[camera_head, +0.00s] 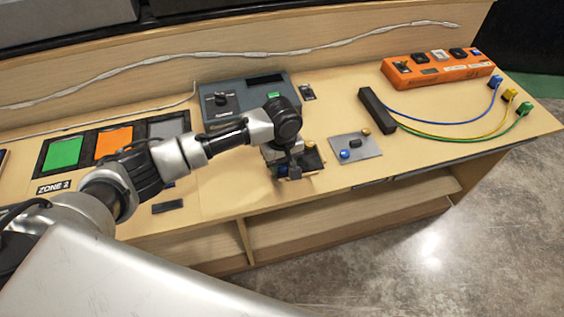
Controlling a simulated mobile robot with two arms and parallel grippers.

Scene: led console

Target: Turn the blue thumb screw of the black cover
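A black cover (312,160) lies on the wooden bench, mostly hidden by my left gripper. A small brass-coloured screw (309,144) shows at its far right corner. A bit of blue (281,171) shows at the near left, beside the fingers; it looks like the blue thumb screw, but most of it is hidden. My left gripper (291,175) points down over the cover's near left part. I cannot tell whether its fingers are apart or closed on the screw. My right gripper is out of view.
A grey plate (371,148) with blue and brass knobs lies to the right. A dark console (240,97) stands behind my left arm. An orange strip (440,70) and a black block with coloured cables (377,110) are farther right. Coloured pads lie left.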

